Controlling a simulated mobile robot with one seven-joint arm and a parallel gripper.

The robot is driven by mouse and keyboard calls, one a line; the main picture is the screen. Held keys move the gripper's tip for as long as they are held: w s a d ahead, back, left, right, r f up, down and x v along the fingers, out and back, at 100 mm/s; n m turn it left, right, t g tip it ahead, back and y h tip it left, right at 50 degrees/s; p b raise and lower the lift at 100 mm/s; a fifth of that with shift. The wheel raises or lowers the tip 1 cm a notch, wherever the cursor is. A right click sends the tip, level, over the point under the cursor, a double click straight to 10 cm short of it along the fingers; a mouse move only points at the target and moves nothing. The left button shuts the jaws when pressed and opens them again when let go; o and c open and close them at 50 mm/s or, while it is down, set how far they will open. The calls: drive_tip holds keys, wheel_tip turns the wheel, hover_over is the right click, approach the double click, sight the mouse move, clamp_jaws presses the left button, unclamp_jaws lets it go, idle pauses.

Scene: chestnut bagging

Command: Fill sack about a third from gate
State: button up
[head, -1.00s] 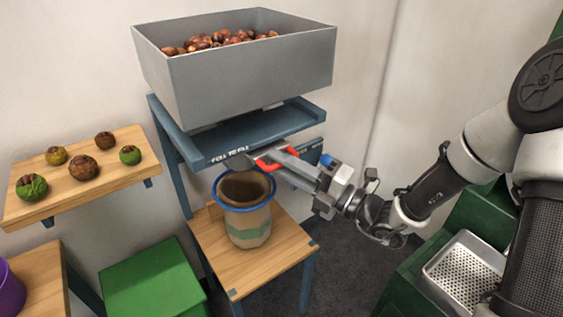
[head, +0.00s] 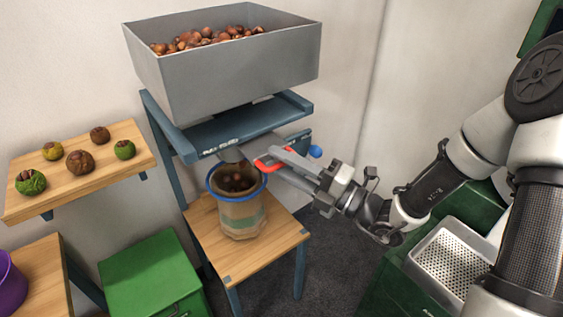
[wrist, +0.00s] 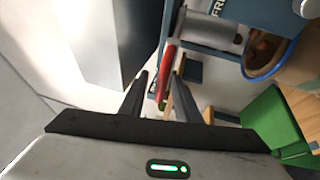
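The sack (head: 240,216), tan with a blue rim and a green band, stands upright and open on a wooden stand below the hopper. Several chestnuts (head: 236,183) show inside it; their depth is hard to judge. The grey hopper (head: 235,75) above holds many chestnuts. The gate's red handle (head: 268,160) sticks out below the blue shelf, beside the sack's rim. My gripper (head: 278,158) has its fingers on either side of this handle and appears shut on it. The wrist view shows the red handle (wrist: 168,72) between the fingers, and part of the sack's rim (wrist: 262,72) at upper right.
A wooden shelf (head: 100,172) at left carries several husked or mouldy-looking chestnuts. A green box (head: 150,272) and a purple container (head: 10,285) are at lower left. A perforated metal tray (head: 455,262) lies at right. A blue knob (head: 315,152) is close to my gripper.

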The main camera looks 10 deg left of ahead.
drive_tip(key=shift+f, duration=0.1)
drive_tip(key=v, duration=1.7)
drive_tip(key=shift+d+p, duration=0.25)
drive_tip(key=shift+p, duration=0.05)
idle(0.4)
